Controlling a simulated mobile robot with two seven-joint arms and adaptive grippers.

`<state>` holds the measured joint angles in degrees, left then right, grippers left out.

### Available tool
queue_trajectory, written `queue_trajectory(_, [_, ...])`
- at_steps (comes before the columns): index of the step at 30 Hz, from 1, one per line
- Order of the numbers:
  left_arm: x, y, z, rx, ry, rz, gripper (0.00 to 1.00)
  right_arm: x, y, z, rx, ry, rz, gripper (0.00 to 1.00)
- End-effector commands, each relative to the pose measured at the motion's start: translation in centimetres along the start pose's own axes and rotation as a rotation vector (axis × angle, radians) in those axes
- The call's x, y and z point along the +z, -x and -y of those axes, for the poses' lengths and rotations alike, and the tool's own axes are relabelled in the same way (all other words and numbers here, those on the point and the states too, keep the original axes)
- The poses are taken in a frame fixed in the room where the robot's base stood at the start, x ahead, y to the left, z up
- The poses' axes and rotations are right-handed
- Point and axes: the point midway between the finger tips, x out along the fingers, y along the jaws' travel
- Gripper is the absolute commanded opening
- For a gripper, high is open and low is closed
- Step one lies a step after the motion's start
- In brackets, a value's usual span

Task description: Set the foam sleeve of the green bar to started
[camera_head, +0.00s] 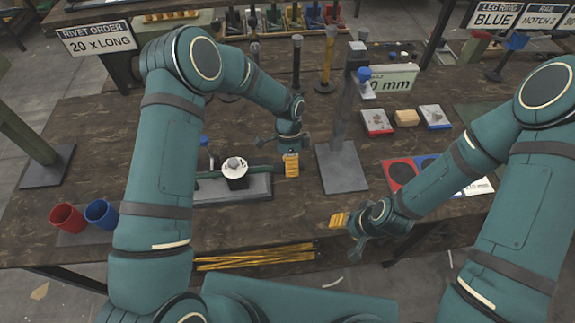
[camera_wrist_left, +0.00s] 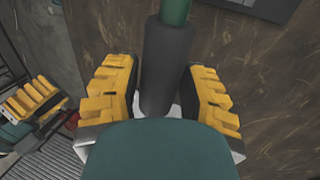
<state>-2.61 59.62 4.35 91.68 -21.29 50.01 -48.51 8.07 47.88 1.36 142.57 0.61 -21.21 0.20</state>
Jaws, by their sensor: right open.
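The green bar (camera_head: 207,175) lies sideways across a grey press base (camera_head: 230,190) with a dark, white-topped fixture (camera_head: 235,172) at its middle. My left gripper (camera_head: 290,165) is at the bar's right end. In the left wrist view the bar (camera_wrist_left: 175,10) enters a dark grey foam sleeve (camera_wrist_left: 163,65). The yellow finger pads of my left gripper (camera_wrist_left: 162,92) stand on either side of the sleeve, with narrow gaps showing. The sleeve's near end is hidden by my own gripper body. My right gripper (camera_head: 338,221) is open and empty near the table's front edge.
A grey post stand (camera_head: 340,165) rises just right of my left gripper. Red (camera_head: 67,217) and blue (camera_head: 101,213) cups stand at the left. Yellow rods (camera_head: 255,257) lie at the front edge. A coloured mat (camera_head: 398,173) lies right. Signs and tools line the back.

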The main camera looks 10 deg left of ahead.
Motion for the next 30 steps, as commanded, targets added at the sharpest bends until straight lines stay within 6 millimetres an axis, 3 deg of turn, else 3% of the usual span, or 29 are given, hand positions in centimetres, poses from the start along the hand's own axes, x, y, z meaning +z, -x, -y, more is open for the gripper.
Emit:
queue_trajectory(1, [0.0, -0.1, 0.0, 0.001, 0.000, 0.000, 0.63, 0.0, 0.0, 0.0, 0.000, 0.000, 0.000, 0.47])
queue_trajectory(2, [0.0, -0.1, 0.0, 0.001, 0.000, 0.001, 0.69, 0.0, 0.0, 0.0, 0.000, 0.000, 0.000, 0.47])
queue_trajectory(14, [0.1, 0.6, 0.1, -0.002, 0.000, 0.000, 0.69, 0.0, 0.0, 0.0, 0.000, 0.000, 0.001, 0.47])
queue_trajectory(30, [0.0, 10.1, 0.1, -0.002, 0.000, -0.001, 0.69, 0.0, 0.0, 0.0, 0.000, 0.000, 0.000, 0.47])
